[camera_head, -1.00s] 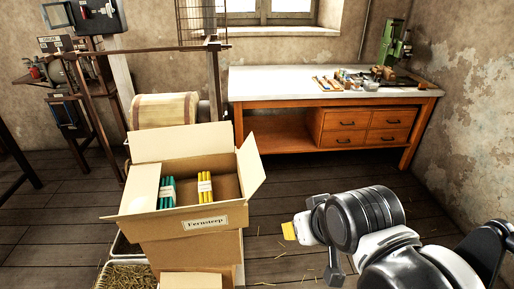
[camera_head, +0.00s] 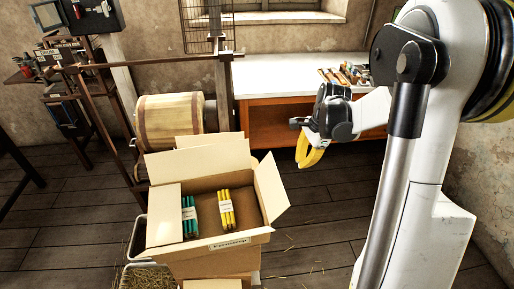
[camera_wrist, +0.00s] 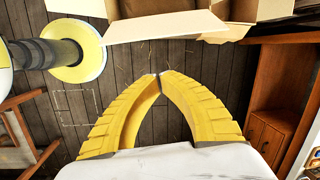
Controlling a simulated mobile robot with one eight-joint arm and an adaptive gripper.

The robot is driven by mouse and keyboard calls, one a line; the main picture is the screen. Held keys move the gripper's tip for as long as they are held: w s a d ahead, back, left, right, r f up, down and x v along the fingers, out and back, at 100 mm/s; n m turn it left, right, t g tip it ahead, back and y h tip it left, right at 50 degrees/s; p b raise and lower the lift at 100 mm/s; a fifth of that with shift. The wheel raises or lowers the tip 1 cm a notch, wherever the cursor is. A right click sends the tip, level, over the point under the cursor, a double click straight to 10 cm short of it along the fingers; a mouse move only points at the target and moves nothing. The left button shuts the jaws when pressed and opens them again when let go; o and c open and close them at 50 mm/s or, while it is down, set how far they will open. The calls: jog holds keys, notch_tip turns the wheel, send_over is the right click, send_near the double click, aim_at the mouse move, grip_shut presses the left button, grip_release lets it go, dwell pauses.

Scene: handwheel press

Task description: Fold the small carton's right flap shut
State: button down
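The small carton (camera_head: 232,260) stands open at lower centre in the head view. It holds a teal bundle (camera_head: 189,215) and a yellow bundle (camera_head: 226,208). Its right flap (camera_head: 270,188) stands up and leans outward, apart from my gripper. The back flap (camera_head: 200,160) is also raised, and the front flap (camera_head: 185,248) slopes outward. My gripper (camera_head: 302,165) hangs in the air right of and above the right flap. In the wrist view its yellow fingers (camera_wrist: 158,76) meet at the tips with nothing between them. A carton flap (camera_wrist: 165,27) shows beyond them at the top.
A white-topped workbench (camera_head: 275,75) with small items stands behind my gripper. A wooden drum (camera_head: 170,120) is behind the carton, and a straw-filled crate (camera_head: 150,277) sits at its lower left. Bare plank floor (camera_head: 325,220) lies to the carton's right.

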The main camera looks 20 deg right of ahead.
aim_at(270, 186)
jog(key=w+a+f+b, duration=0.2)
jog(key=a+f+b, duration=0.1)
jog(key=f, duration=0.5)
jog(key=shift+w+a+f+m, duration=0.25)
jog(key=shift+a+m, duration=0.15)
jog(key=shift+a, duration=0.25)
jog(key=shift+a+r, duration=0.1)
